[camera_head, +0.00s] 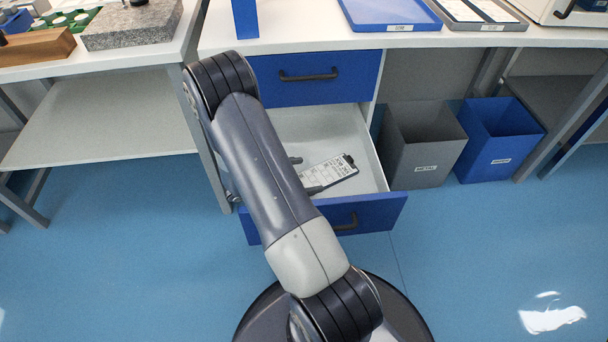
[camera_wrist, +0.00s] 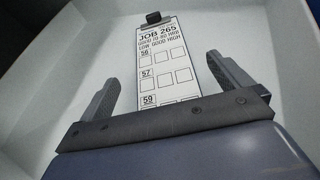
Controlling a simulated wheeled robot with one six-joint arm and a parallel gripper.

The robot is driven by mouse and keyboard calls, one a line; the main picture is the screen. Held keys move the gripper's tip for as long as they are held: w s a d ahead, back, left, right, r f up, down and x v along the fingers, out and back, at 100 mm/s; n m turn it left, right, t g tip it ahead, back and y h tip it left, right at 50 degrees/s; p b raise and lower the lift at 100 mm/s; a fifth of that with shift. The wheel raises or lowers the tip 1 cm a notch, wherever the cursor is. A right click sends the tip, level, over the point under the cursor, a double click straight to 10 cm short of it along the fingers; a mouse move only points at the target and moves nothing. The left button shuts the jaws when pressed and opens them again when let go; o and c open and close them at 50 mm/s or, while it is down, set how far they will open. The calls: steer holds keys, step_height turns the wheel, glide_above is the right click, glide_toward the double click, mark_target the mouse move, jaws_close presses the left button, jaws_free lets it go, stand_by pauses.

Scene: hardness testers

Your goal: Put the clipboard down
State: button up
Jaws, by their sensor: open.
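The clipboard (camera_head: 333,172), with a white printed sheet and a dark clip, lies in the open lower drawer (camera_head: 376,178). In the wrist view the clipboard (camera_wrist: 169,58) shows its "JOB 265" heading, with the clip at the far end. My gripper (camera_wrist: 168,85) is open, with one finger on each side of the clipboard and a visible gap to both. The near end of the clipboard is hidden behind the gripper's body. In the head view my arm covers the left part of the drawer and most of my gripper.
A closed blue drawer (camera_head: 312,78) is above the open one. A grey metal bin (camera_head: 424,150) and a blue bin (camera_head: 500,145) stand right of the drawer. A blue tray (camera_head: 388,12) lies on the bench top. The floor at right is clear.

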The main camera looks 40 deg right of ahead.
steer(key=p+v, duration=0.2)
steer(key=v, duration=1)
steer(key=shift+p, duration=0.3)
